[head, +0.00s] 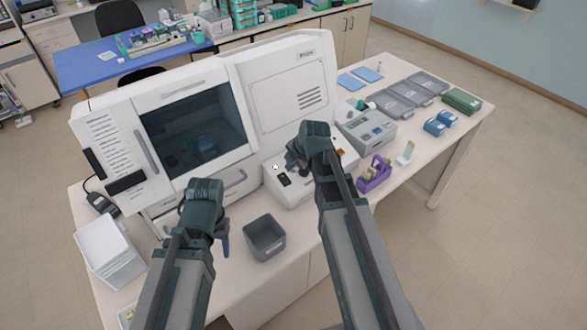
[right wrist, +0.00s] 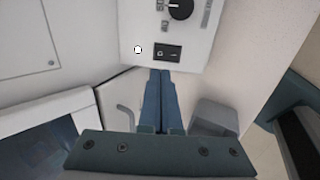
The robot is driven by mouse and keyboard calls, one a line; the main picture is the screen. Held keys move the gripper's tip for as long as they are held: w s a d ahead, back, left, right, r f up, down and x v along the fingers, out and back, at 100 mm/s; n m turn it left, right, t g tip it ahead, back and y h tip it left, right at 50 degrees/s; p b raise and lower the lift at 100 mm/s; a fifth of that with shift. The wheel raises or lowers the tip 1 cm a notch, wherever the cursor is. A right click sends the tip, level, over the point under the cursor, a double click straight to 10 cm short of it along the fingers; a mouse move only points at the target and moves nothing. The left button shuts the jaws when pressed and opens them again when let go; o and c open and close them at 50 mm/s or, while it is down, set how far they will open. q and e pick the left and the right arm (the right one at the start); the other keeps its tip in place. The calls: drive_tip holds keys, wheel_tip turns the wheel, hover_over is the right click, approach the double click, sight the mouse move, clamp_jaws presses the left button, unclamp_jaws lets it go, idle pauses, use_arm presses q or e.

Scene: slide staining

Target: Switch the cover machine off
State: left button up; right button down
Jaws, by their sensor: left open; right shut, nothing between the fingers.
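The large white machine (head: 290,85) with a dark window stands on the table. A low white control panel (head: 290,195) is at its front right. A black rocker switch (head: 284,180) is on the panel; it also shows in the right wrist view (right wrist: 167,51), beside a black knob (right wrist: 180,8) and a small white dot (right wrist: 138,49). My right gripper (right wrist: 164,72) is shut and empty, its tips just short of the switch in the picture; contact cannot be told. In the head view my right gripper (head: 294,162) hides part of the panel. My left gripper (head: 224,240) is open and empty, left of a grey bin.
The grey open bin (head: 265,238) stands at the table's front, between my arms. A purple tape dispenser (head: 374,174) and a grey-white device (head: 366,128) stand right of the panel. A white bin (head: 108,250) is at the left. Grey trays (head: 400,95) lie at the back right.

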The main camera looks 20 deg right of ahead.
sight(282, 177)
use_arm(q)
wheel_tip(282, 177, down, 7)
drive_tip(key=b, duration=0.5)
drive_tip(key=shift+r+b, duration=0.15)
drive_tip(key=shift+b, duration=0.15)
use_arm(e)
drive_tip(key=x, duration=0.7)
drive_tip(key=shift+w+f, duration=0.15)
drive_tip(key=shift+f, duration=0.1)
use_arm(q)
drive_tip(key=shift+f+b, duration=0.3)
use_arm(e)
drive_tip(key=shift+w+f, duration=0.2)
drive_tip(key=shift+f, duration=0.05)
drive_tip(key=shift+s+r, duration=0.15)
drive_tip(key=shift+r, duration=0.05)
use_arm(q)
drive_tip(key=shift+r, duration=0.2)
use_arm(e)
drive_tip(key=shift+s, duration=0.1)
use_arm(q)
drive_tip(key=shift+f, duration=0.15)
use_arm(e)
drive_tip(key=shift+s+d+f, duration=0.2)
drive_tip(key=shift+s+d, duration=0.05)
drive_tip(key=shift+s, duration=0.35)
